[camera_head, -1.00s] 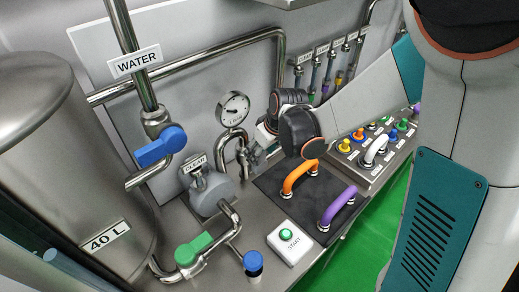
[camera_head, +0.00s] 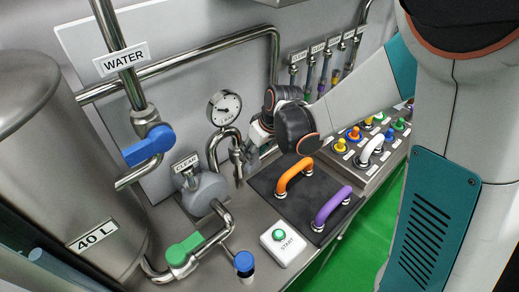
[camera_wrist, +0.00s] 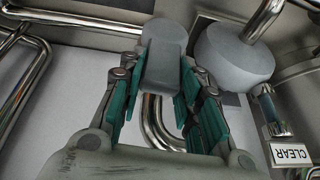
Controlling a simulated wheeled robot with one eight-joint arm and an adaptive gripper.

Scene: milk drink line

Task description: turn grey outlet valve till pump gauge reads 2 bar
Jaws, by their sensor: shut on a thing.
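The grey outlet valve handle (camera_wrist: 165,62) shows in the wrist view between the teal-padded fingers of my gripper (camera_wrist: 160,75), which is shut on it. In the head view my gripper (camera_head: 245,156) is beside the bent steel pipe under the gauge, and the valve is mostly hidden there. The round white pump gauge (camera_head: 224,108) stands above that pipe. It has a dark needle, but its scale is too small to read. The grey pump (camera_head: 206,194) is to the left of my gripper, below a CLEAR label.
A blue water valve (camera_head: 149,145) and a green valve handle (camera_head: 184,249) are at the left, near the steel tank (camera_head: 65,160). Orange (camera_head: 294,174) and purple (camera_head: 331,205) handles stand on a dark mat in front of my wrist. A START button (camera_head: 279,235) is at the front.

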